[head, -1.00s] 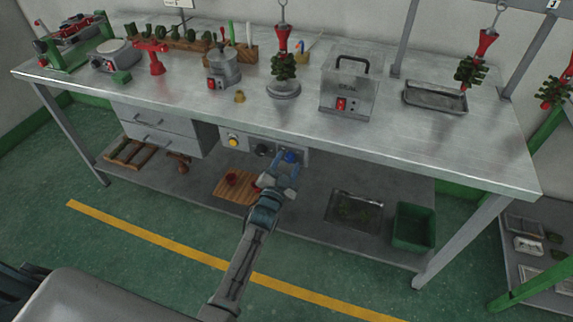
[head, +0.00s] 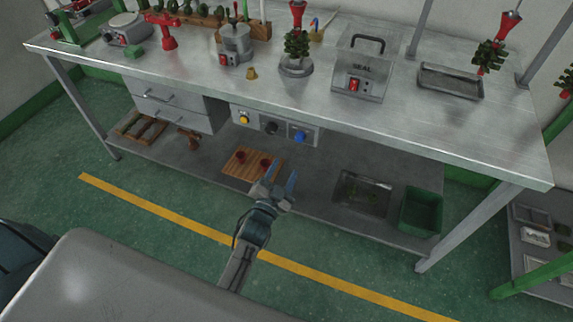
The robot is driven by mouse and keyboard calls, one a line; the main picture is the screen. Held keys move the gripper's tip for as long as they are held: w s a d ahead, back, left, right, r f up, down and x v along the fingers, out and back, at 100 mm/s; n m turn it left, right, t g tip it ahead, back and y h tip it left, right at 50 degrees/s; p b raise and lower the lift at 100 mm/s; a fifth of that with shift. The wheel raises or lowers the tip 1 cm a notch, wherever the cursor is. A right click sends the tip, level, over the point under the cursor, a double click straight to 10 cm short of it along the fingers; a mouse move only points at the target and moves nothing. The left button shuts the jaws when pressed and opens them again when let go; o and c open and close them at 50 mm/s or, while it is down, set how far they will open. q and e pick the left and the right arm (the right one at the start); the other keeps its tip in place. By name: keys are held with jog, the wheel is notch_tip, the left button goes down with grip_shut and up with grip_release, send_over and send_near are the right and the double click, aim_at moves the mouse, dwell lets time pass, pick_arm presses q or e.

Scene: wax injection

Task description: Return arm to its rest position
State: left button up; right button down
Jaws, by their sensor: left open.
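My left gripper (head: 280,183) is open and empty in the head view, with its blue fingers pointing up toward the bench. It shows in front of the lower shelf, just right of a wooden board (head: 240,164) with red pieces on it. The control panel (head: 275,127) under the bench top, with a yellow button (head: 244,119), a black knob (head: 271,128) and a blue knob (head: 299,137), is clear of the fingers. My right gripper is not in view.
The metal workbench (head: 180,75) carries a SEAL box (head: 361,68), a metal pot (head: 235,45), a wax tree (head: 297,43) and a tray (head: 450,81). A green bin (head: 421,212) and a dark tray (head: 360,193) are on the lower shelf. The green floor (head: 150,185) in front is free.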

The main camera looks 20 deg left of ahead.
pick_arm(q)
jog(key=s+a+f+n+g, duration=0.2)
jog(key=s+f+g, duration=0.3)
jog(key=f, duration=0.8)
jog(key=s+a+f+n+g, duration=0.1)
jog(key=s+a+f+g, duration=0.15)
jog(key=s+f, duration=0.8)
jog(key=s+a+f+n+g, duration=0.1)
jog(key=s+a+f+g, duration=0.2)
jog(key=s+f, duration=0.8)
jog(key=s+a+f+n+g+y, duration=0.1)
jog(key=s+a+f+n+g, duration=0.1)
jog(key=s+f+g, duration=0.5)
jog(key=s+a+f, duration=0.1)
jog(key=s+f, duration=0.3)
jog(key=s, duration=0.3)
jog(key=shift+a+n, duration=0.3)
jog(key=shift+a, duration=0.1)
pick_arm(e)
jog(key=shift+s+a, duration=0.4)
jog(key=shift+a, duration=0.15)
pick_arm(q)
jog(key=shift+f, duration=0.15)
